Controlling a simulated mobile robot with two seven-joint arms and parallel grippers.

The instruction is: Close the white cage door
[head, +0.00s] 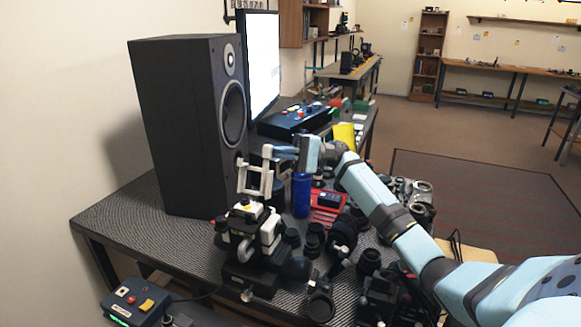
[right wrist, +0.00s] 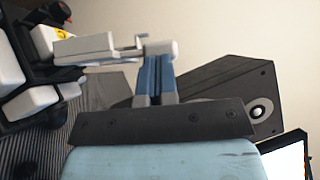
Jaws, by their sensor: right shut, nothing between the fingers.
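The white cage door (head: 255,180) is an open frame standing upright above a black and white device (head: 254,236) on the desk. My right gripper (head: 278,152) is at the top right of the door, its blue fingers together and pointing left. In the right wrist view the closed fingers (right wrist: 154,64) reach up to a white end of the door (right wrist: 85,46). They look very near or touching it; I cannot tell which. Nothing shows between them. My left gripper is not in view.
A tall black speaker (head: 185,125) stands behind and left of the device. A blue cylinder (head: 301,195) and a red tray (head: 327,205) sit to the right. Several dark lens parts (head: 343,232) crowd the desk's right side. The desk's front left (head: 125,215) is clear.

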